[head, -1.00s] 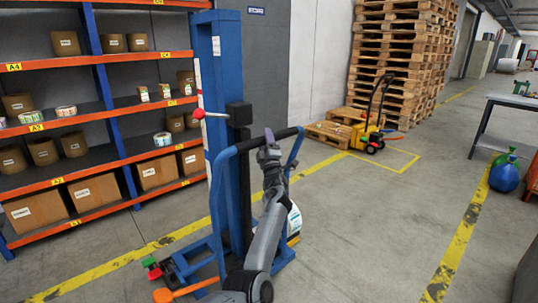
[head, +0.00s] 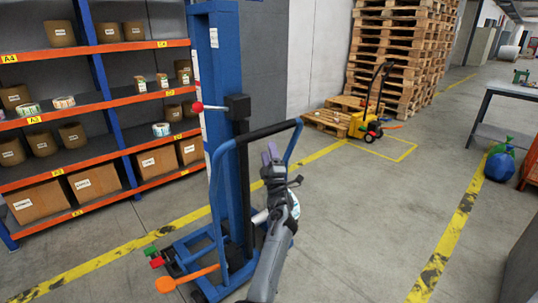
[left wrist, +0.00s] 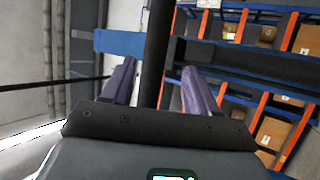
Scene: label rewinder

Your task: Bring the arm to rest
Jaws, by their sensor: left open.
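My left gripper (head: 270,158) is beside the blue hand lifter (head: 220,95), in front of its curved handle in the head view. In the left wrist view, its two purple-grey fingers (left wrist: 153,85) stand apart with nothing held between them. A dark pole and a blue bar (left wrist: 120,43) show beyond the fingers. My grey arm partly hides a white labelled roll (head: 293,206) at the lifter. My right gripper is in neither view.
A shelf rack (head: 100,107) with boxes and label rolls stands at left. A yellow cart (head: 364,127) stands before stacked pallets (head: 405,45). A table (head: 510,92) is at right. The floor (head: 365,215) right of my arm is clear.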

